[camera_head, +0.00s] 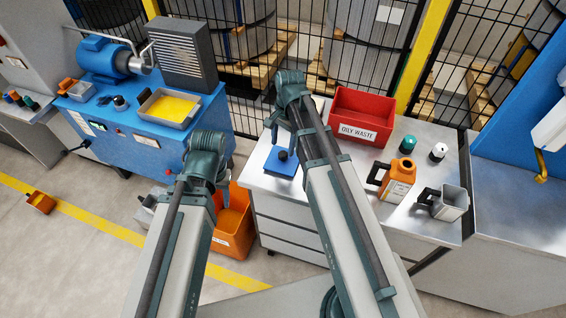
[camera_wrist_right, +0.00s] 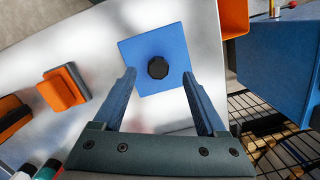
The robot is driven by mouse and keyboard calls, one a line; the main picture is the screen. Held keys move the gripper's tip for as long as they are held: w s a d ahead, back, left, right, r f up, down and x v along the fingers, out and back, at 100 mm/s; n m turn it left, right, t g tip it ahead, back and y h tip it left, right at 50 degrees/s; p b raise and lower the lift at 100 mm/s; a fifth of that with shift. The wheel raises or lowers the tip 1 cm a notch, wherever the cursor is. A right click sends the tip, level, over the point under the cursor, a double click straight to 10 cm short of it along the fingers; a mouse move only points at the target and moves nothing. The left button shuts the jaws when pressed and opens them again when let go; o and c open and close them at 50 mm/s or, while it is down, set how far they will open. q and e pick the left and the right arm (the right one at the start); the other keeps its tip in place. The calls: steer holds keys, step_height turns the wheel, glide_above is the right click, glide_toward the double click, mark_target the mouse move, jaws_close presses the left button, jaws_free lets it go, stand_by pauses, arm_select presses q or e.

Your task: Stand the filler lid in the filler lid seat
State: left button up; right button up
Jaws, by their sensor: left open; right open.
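A dark round knob-shaped piece (camera_head: 283,155), which looks like the filler lid, is on a blue square plate (camera_head: 280,168) on the grey workbench. In the right wrist view the dark piece (camera_wrist_right: 157,67) is near the middle of the plate (camera_wrist_right: 136,52). I cannot tell whether they are one part. My right gripper (camera_wrist_right: 159,75) is open and empty, with its fingers at either side of the plate's near edge in that view. My left gripper (camera_head: 192,182) is open, low beside the blue machine, partly hidden by its arm. I cannot identify the filler lid seat for certain.
A red oily waste bin (camera_head: 361,117), an orange jug (camera_head: 399,178) and a grey jug (camera_head: 450,203) stand on the bench. The blue machine (camera_head: 140,120) carries a yellow-filled tray (camera_head: 168,107). An orange bin (camera_head: 233,222) is on the floor. An orange-and-grey block (camera_wrist_right: 62,88) lies beside the plate.

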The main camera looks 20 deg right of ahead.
mark_target(283, 153)
steer(key=shift+s+f+b, duration=0.15)
steer(key=shift+f+b, duration=2.45)
steer(key=shift+f, duration=0.05)
steer(key=shift+r, duration=0.1)
jaws_close()
